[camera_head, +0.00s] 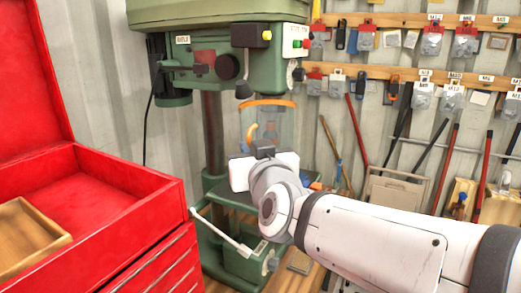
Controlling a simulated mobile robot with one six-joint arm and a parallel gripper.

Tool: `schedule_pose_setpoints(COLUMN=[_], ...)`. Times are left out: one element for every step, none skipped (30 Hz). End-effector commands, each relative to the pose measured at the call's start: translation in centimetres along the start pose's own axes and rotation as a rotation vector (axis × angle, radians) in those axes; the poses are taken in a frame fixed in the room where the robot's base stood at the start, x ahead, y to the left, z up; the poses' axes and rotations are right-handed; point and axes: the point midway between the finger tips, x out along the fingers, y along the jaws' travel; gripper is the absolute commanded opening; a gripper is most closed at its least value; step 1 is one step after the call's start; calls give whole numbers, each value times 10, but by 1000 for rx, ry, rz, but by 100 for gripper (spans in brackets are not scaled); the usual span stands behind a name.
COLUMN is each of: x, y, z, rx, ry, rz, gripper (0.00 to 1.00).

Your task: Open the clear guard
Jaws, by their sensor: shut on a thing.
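The clear guard (287,126) is a see-through shield with an orange upper rim, below the head of the green drill press (220,20). An orange handle-like strip shows at its left side. My gripper (263,147) is at the guard's lower left, by the lower end of the orange strip. It is shut on the guard, though the white hand and wrist hide much of the contact. The chuck shows only faintly behind the guard, and the drill table (228,196) is partly covered by my arm.
An open red tool chest (150,225) with a wooden tray (28,238) stands at the left. A white-handled lever (222,232) sticks out low from the press. Tools hang on the back wall, and several long-handled ones lean at the right.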

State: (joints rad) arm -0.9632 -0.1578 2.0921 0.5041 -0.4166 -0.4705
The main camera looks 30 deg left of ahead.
Motion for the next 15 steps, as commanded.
schedule_pose_setpoints(x=[0, 0, 0, 0, 0, 0, 0, 0, 0, 0, 0, 0, 0, 0, 0], y=[-2, -2, -1, -1, -1, -1, -1, -1, -1, -1, -1, 0, 0, 0, 0], z=[8, 8, 9, 9, 9, 9, 9, 9, 9, 9, 9, 8, 7, 7, 6], rx=[-3, -3, -3, -3, -3, -3, -3, -3, -3, -3, -3, -2, -2, -2, -2], ry=[-18, -18, -19, -19, -19, -19, -19, -19, -19, -19, -18, -17, -15, -14, -13], rz=[-5, -5, -5, -5, -4, -4, -4, -4, -4, -3, -3, -2, -2, -1, -1], gripper=[0, 0, 0, 0, 0, 0, 0, 0, 9, 12, 14, 18, 20, 22, 26])
